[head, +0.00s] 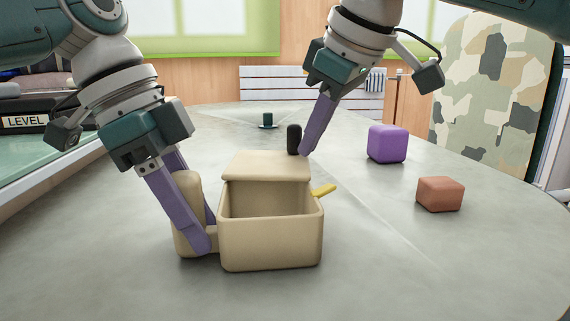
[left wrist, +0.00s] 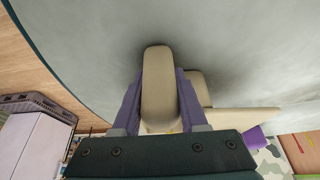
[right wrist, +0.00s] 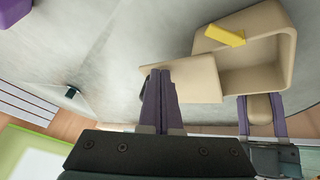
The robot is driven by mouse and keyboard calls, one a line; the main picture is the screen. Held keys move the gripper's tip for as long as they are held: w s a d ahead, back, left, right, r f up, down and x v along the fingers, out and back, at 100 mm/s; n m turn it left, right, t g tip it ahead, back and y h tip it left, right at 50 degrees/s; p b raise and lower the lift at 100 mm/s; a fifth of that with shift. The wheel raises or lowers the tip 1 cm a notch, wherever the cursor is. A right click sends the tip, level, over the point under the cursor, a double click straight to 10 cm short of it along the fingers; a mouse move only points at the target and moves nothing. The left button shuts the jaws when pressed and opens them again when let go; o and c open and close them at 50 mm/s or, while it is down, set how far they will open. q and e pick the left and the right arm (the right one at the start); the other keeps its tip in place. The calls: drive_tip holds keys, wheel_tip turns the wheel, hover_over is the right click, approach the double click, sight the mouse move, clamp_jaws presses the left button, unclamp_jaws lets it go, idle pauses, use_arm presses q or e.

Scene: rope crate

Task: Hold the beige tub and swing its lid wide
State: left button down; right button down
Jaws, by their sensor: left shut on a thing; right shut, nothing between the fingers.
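The beige tub (head: 270,245) stands on the table with its top open. Its beige lid (head: 265,165) leans back from the rear rim, and in the right wrist view the lid (right wrist: 185,82) extends away from the opening. A dark upright knob (head: 294,139) shows at the lid's far edge. My left gripper (head: 205,238) is shut on the tub's rounded beige side handle (left wrist: 158,85), a finger on either side. My right gripper (head: 305,150) is shut and empty beside the knob at the lid's far right corner; whether it touches is unclear.
A yellow tab (head: 323,190) sticks out from the tub's right side. A purple block (head: 387,143) and a reddish-brown block (head: 440,194) lie to the right. A small dark-green object (head: 267,120) stands far back. The table's front is clear.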

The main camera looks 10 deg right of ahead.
drive_tip(key=shift+r, duration=0.1)
drive_tip(key=shift+r, duration=1.65)
drive_tip(key=r, duration=0.1)
drive_tip(key=s+r, duration=0.1)
drive_tip(key=r, duration=0.1)
drive_tip(key=shift+d+r, duration=0.1)
drive_tip(key=shift+r, duration=0.15)
use_arm(q)
drive_tip(key=shift+c, duration=1.8)
unclamp_jaws()
drive_tip(key=v, duration=1.2)
